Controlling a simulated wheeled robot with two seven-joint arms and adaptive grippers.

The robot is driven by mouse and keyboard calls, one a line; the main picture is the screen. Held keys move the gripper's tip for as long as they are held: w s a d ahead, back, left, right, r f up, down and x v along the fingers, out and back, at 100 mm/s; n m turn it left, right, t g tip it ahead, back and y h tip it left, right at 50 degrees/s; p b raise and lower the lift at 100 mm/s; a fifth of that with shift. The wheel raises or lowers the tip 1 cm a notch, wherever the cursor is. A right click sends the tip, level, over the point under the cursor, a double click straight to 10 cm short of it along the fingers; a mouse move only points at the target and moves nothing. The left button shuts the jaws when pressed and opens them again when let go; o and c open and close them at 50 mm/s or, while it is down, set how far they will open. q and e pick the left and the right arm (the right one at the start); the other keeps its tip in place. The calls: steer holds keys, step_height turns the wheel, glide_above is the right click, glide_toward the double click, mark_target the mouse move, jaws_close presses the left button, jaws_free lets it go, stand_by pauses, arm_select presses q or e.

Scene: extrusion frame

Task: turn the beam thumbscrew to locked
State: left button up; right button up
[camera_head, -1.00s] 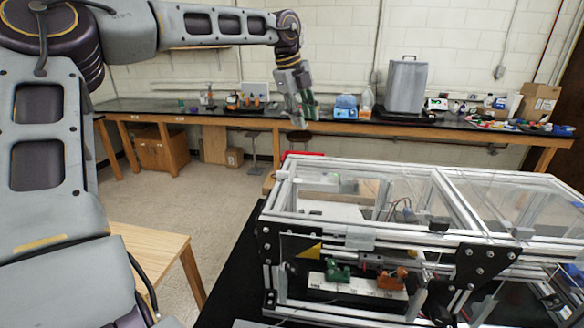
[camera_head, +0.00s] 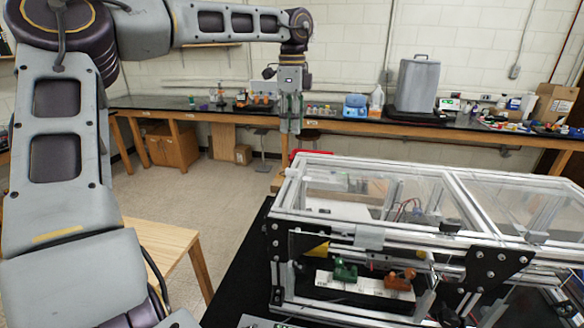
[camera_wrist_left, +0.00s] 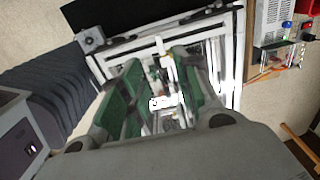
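The extrusion frame (camera_head: 361,166) stands on a black surface at the lower right of the head view. Inside its front, a green fixture (camera_head: 345,270) and an orange fixture (camera_head: 399,280) sit on a white block or beam (camera_head: 371,288). I cannot tell which part is the beam thumbscrew, or its setting. My left gripper (camera_head: 290,128) points down, behind and above the frame's left end in the picture, apart from it. Its green fingers are spread with nothing between them; the frame (camera_wrist_left: 236,62) shows beyond them in the left wrist view. My right gripper is out of view.
Clear panels (camera_head: 385,176) cover much of the frame's top. A wooden table (camera_head: 160,240) stands at the lower left. A long black-topped bench (camera_head: 350,124) with a grey case (camera_head: 417,84) and lab items runs along the back wall. Open floor (camera_head: 225,185) lies between.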

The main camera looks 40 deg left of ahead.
arm_select(q)
steer(key=shift+f, duration=0.15)
steer(key=p, duration=0.3)
glide_toward(292, 174)
steer(key=f, duration=0.6)
steer(key=shift+w+a+f, duration=0.2)
steer(key=shift+w+f, duration=0.05)
steer(key=shift+f, duration=0.75)
jaws_close()
